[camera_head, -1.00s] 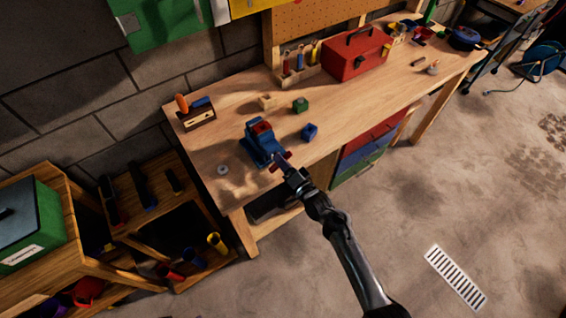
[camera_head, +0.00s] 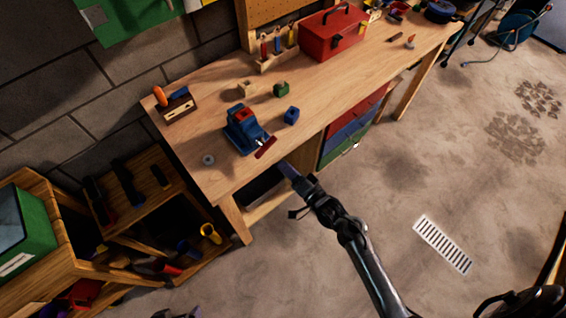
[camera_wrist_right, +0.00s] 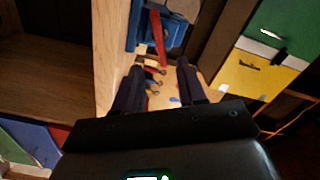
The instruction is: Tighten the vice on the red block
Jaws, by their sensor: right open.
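The blue vice (camera_head: 238,138) stands on the workbench near its front left edge. The red block (camera_head: 244,114) sits between its jaws; whether it is clamped firmly I cannot tell. The vice's red handle (camera_head: 266,148) sticks out at the front edge. My right gripper (camera_head: 288,170) is just off the bench's front, below and right of the handle, apart from it and empty. In the right wrist view, its two dark fingers (camera_wrist_right: 158,75) are spread, with the red handle (camera_wrist_right: 158,38) and blue vice (camera_wrist_right: 174,35) beyond them.
A blue block (camera_head: 291,116), a green block (camera_head: 281,89) and a wooden block (camera_head: 246,88) lie behind the vice. A grey ring (camera_head: 208,160) lies left of it. The red toolbox (camera_head: 333,35) stands further back. Open floor lies right of the bench.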

